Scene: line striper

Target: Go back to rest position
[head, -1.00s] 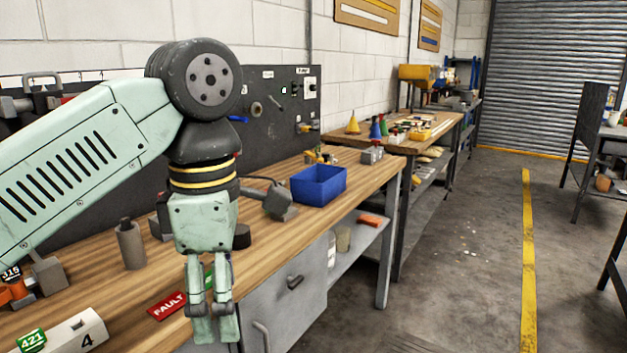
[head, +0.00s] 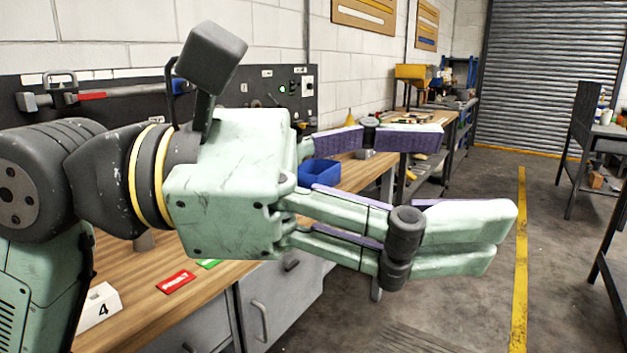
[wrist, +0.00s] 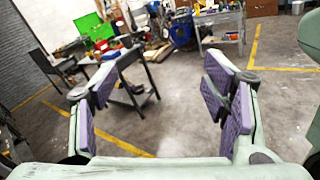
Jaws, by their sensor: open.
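My gripper (head: 420,180) is large and close in the head view, held level in front of the workbench and pointing right. Its pale green fingers with purple pads are spread apart, with nothing between them. In the wrist view my gripper (wrist: 165,105) also shows open and empty, with bare floor and a distant table beyond the fingers. My arm hides much of the bench in the head view.
The wooden workbench (head: 140,293) holds a blue bin (head: 320,173), a red tag (head: 176,282) and a white block marked 4 (head: 100,307). Clear floor with a yellow line (head: 520,260) lies right. A dark table (wrist: 130,75) shows in the wrist view.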

